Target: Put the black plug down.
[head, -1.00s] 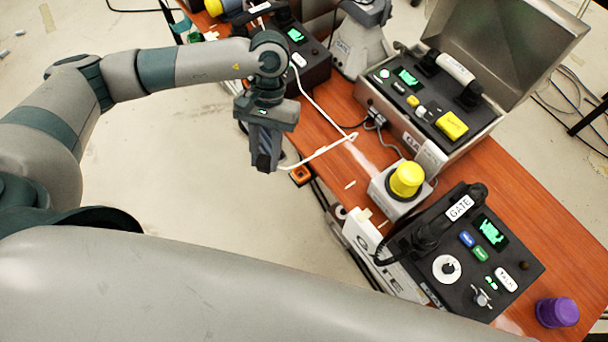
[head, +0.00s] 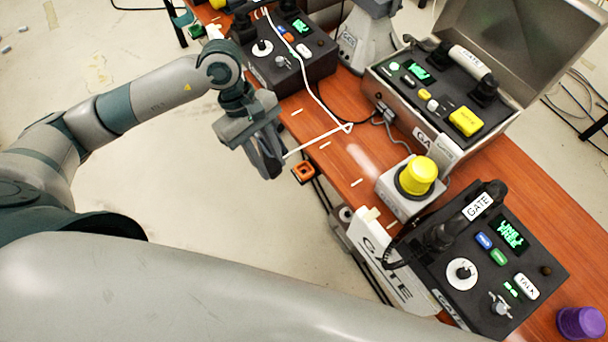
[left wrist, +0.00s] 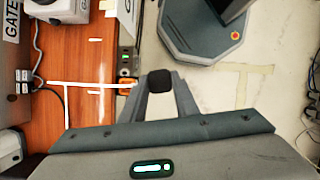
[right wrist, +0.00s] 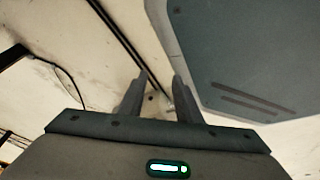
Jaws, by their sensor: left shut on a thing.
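The black plug (left wrist: 158,78) is between the fingertips of my left gripper (left wrist: 158,83) in the left wrist view. In the head view my left gripper (head: 268,170) hangs off the table's near-left edge, shut, and its fingers mostly hide the plug. A white cord (head: 318,141) runs from these fingers onto the table. An orange-rimmed socket (head: 304,172) is at the table edge, just right of the gripper. It also shows in the left wrist view (left wrist: 127,88). My right gripper (right wrist: 160,82) is apart-fingered and empty over the floor.
The wooden table (head: 335,150) has bare room right of the left gripper. A GATE phone (head: 480,250), a yellow-domed box (head: 417,178), an open metal case (head: 430,100) and another phone unit (head: 290,65) stand on it. A purple knob (head: 581,323) is at the right.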

